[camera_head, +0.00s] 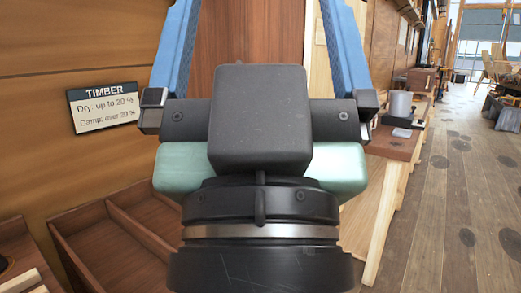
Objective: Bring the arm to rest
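My gripper (265,20) fills the middle of the head view, with its black wrist at the bottom and its two blue fingers pointing up and away. The fingers are spread wide apart, and I see nothing held between them. The fingers run up to the top edge of the picture, so their tips may be cut off. A reddish-brown wooden panel (248,35) shows behind the gap between the fingers. The rest of my arm is out of view, and the gripper hides what is directly behind it.
A sign headed TIMBER (102,108) is on the wooden wall at left. Below is a brown divided wooden tray (85,216). At right, a wooden bench (398,146) bears a pale cylinder (400,104) on a dark base. Open plank floor (455,220) lies further right.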

